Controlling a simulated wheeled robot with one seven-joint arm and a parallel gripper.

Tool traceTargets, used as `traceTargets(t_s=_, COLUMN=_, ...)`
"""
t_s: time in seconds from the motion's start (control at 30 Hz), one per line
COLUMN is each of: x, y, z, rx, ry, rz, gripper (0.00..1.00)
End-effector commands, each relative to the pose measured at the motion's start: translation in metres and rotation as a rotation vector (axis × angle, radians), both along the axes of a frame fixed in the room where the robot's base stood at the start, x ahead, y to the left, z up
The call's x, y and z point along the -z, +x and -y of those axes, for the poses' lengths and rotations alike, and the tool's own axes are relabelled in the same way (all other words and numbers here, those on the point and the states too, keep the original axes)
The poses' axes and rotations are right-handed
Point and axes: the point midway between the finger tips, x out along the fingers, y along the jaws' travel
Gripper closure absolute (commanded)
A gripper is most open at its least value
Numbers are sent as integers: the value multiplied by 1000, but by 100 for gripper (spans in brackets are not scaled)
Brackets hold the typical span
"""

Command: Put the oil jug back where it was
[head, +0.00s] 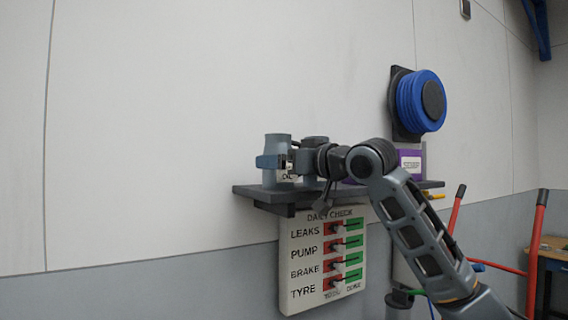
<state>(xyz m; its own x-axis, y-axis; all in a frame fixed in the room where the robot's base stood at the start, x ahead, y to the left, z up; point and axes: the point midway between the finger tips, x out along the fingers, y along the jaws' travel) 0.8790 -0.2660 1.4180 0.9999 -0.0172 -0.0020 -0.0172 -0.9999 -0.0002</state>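The oil jug (278,142) is a grey-blue container with a white label reading OIL. It is upright at the left end of a dark wall shelf (250,190), with its base at the shelf top; I cannot tell whether it rests there or is held just above. My gripper (270,161) reaches in from the right at the jug's mid height. One blue-grey finger lies across the jug's near side. The other finger is hidden behind the jug, so I cannot tell whether the grip is closed on it.
A purple box (411,158) stands on the shelf's right part, partly behind my arm. A blue hose reel (422,101) hangs above it. A DAILY CHECK board (323,260) with sliders hangs below the shelf. Red handles (536,240) stand at right. The wall left of the shelf is clear.

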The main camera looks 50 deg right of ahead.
Motion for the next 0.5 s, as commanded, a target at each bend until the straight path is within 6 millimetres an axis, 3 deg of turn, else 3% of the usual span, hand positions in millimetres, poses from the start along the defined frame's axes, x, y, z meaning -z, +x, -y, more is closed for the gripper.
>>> traceTargets(t_s=0.27, x=-2, y=-9, z=1, rx=1, ry=1, rz=2, gripper=1)
traceTargets(t_s=0.5, x=0, y=-54, z=0, rx=2, ry=1, rz=3, gripper=1)
